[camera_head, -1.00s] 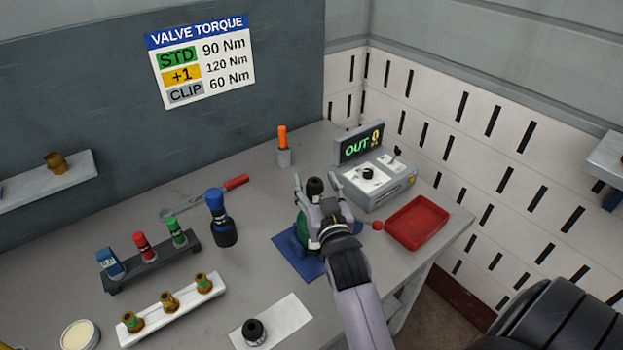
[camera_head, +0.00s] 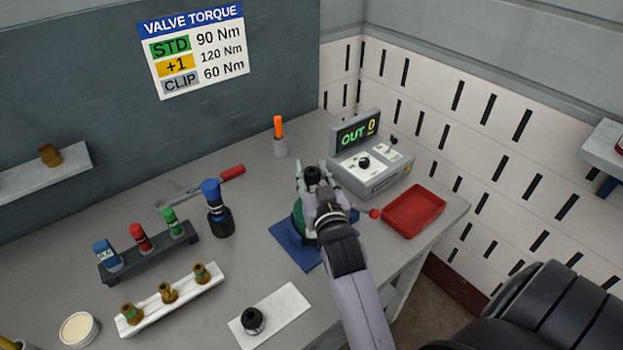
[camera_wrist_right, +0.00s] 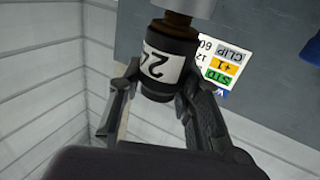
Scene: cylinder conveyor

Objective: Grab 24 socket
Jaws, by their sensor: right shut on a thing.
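A black socket (camera_head: 312,174) with a white label reading 24 stands on top of a fixture above a green part (camera_head: 299,222) on a blue mat (camera_head: 289,249). My right gripper (camera_head: 316,180) is shut on it. A second black socket (camera_head: 252,320) stands on a white pad at the front. My left gripper is not in view.
A control box with a display (camera_head: 372,165) and a red tray (camera_head: 413,211) stand right of the gripper. To the left are a blue-topped tool (camera_head: 215,208), a dark rack (camera_head: 117,275) with coloured pieces and a white rack (camera_head: 215,279) with brass pieces.

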